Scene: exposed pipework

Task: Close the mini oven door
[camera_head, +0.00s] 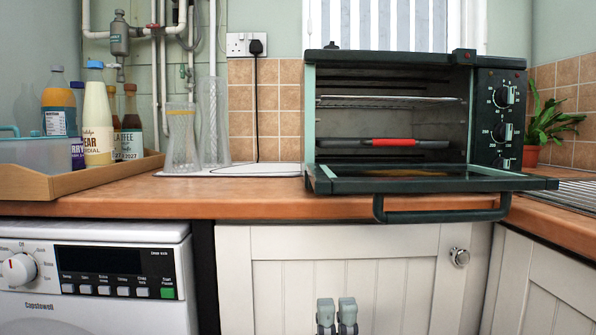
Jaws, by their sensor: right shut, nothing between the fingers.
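The mini oven (312,110) stands on the wooden counter, facing me. Its door (345,184) is folded down flat and reaches out over the counter's front edge. The dark door handle (440,215) is at the door's near edge, in front of the counter. Inside are a wire rack (385,100) and a lower rack with a red part (393,142). My right gripper (336,312) shows only its fingertips at the bottom edge, shut and empty, below and left of the handle. It is apart from the door. My left gripper is not in view.
A wooden tray with bottles (97,120) and tall glasses (182,138) stand left on the counter (150,206). A potted plant (541,130) is right of the oven. Below are a washing machine (90,280) and a white cupboard (290,260) with a round knob (459,257).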

